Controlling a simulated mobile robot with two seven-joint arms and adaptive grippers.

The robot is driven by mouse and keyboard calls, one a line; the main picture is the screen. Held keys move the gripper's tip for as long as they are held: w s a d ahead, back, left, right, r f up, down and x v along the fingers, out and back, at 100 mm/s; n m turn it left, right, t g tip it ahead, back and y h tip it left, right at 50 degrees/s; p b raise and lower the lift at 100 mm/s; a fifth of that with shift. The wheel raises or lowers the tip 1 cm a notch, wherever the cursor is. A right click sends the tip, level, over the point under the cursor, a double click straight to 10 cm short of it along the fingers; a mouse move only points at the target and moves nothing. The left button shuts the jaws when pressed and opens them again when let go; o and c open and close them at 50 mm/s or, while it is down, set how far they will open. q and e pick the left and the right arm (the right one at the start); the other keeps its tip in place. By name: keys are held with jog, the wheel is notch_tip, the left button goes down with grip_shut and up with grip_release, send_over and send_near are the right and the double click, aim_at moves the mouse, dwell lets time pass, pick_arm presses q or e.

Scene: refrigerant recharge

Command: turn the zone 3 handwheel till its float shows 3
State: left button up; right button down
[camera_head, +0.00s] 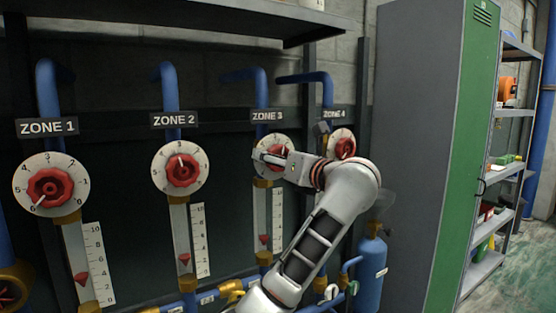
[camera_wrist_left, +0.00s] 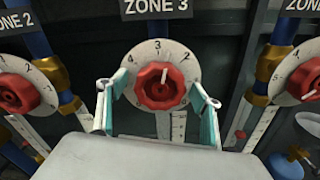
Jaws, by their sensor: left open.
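The zone 3 handwheel (camera_wrist_left: 152,94) is a red lobed knob on a white numbered dial (camera_wrist_left: 188,68). Its white pointer mark points up, between 2 and 3 on the dial. My left gripper (camera_wrist_left: 158,101) is open, with one finger on each side of the handwheel and visible gaps to it. In the head view the handwheel (camera_head: 277,149) is partly hidden by my left gripper (camera_head: 270,158). The zone 3 float (camera_head: 264,239) is a red marker low in its tube beside a white scale (camera_head: 277,215); its exact reading is too small to tell. My right gripper is not in view.
Handwheels for zone 1 (camera_head: 50,188), zone 2 (camera_head: 183,170) and zone 4 (camera_head: 345,148) stand on either side. A dark shelf (camera_head: 200,15) overhangs above. A blue cylinder (camera_head: 370,275) and a grey-green cabinet (camera_head: 420,150) stand to the right.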

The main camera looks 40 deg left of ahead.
pick_arm(q)
jog(key=shift+c, duration=1.2)
jog(key=c, duration=0.9)
jog(key=shift+d+f+n, duration=0.1)
jog(key=shift+n, duration=0.3)
jog(key=shift+f+n+b, duration=0.1)
jog(key=shift+n+b, duration=0.3)
jog(key=shift+n, duration=0.9)
jog(key=shift+r+n+b, duration=0.25)
jog(key=shift+n+b, duration=0.1)
jog(key=shift+n, duration=0.15)
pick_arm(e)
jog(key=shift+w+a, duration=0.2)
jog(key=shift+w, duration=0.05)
